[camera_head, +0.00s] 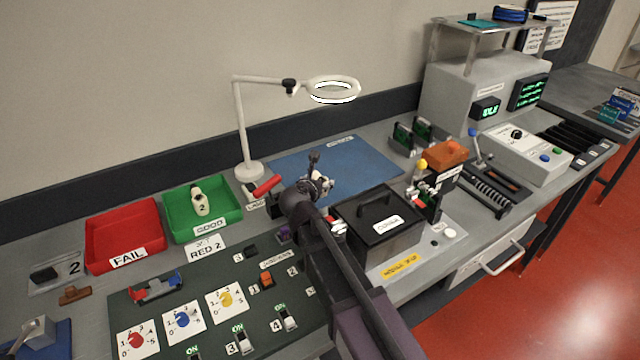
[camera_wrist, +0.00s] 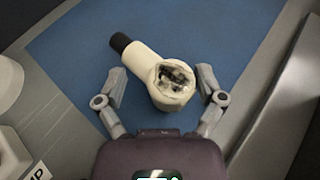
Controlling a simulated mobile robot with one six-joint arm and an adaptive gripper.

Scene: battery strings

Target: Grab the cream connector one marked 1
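A cream connector (camera_wrist: 165,75) with a black end lies on the blue mat (camera_wrist: 70,45) in the wrist view. Its round, open end faces my camera, and its black end points to the upper left. No number can be read on it. My gripper (camera_wrist: 162,79) is open, with one finger on each side of the connector and gaps showing. In the head view my gripper (camera_head: 318,184) is over the mat's near left part, where my arm hides most of the connector. Another cream connector (camera_head: 200,203), marked 2, stands in the green GOOD tray (camera_head: 236,214).
A black lidded box (camera_head: 372,238) stands right of my arm. The magnifier lamp (camera_head: 249,170) and a red-handled part (camera_head: 265,187) are left of my gripper. The red FAIL tray (camera_head: 92,232) is further left. The mat's back right is clear.

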